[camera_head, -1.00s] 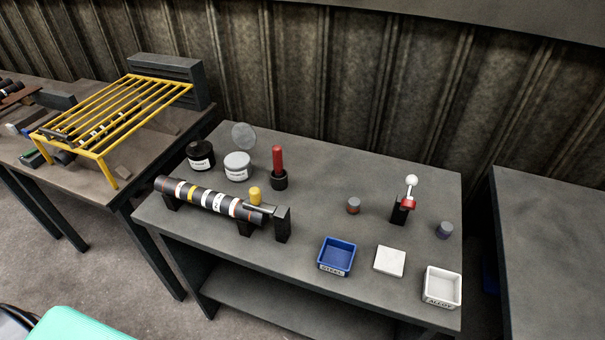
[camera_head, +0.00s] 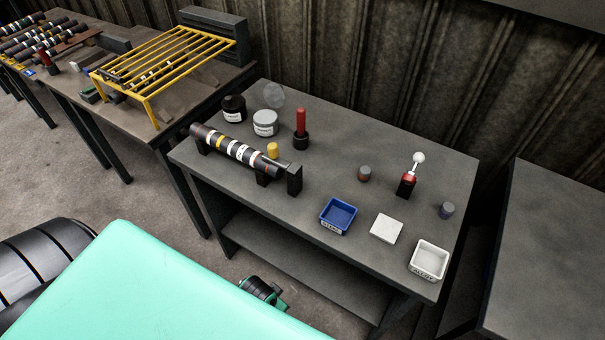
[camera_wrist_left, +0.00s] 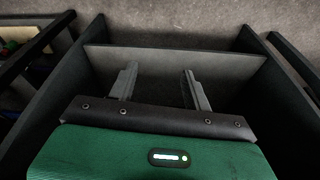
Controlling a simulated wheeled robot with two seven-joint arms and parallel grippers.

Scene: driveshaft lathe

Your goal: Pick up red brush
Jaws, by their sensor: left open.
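The red brush (camera_head: 300,122) stands upright in a small black holder (camera_head: 301,142) at the back left of the grey bench, behind the banded shaft. Only its red handle shows; its lower end is hidden in the holder. My left gripper (camera_wrist_left: 160,80) is open and empty in the left wrist view, its two fingers apart over the dark lower shelf area. It is not near the red brush. My right gripper is not in view.
Near the brush are a banded shaft (camera_head: 232,150) on black supports, a black jar (camera_head: 234,108), a white-labelled jar (camera_head: 265,124) and a yellow cylinder (camera_head: 272,149). Blue (camera_head: 338,216) and white (camera_head: 430,260) trays sit at the front right. The bench has a lower shelf (camera_head: 300,262).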

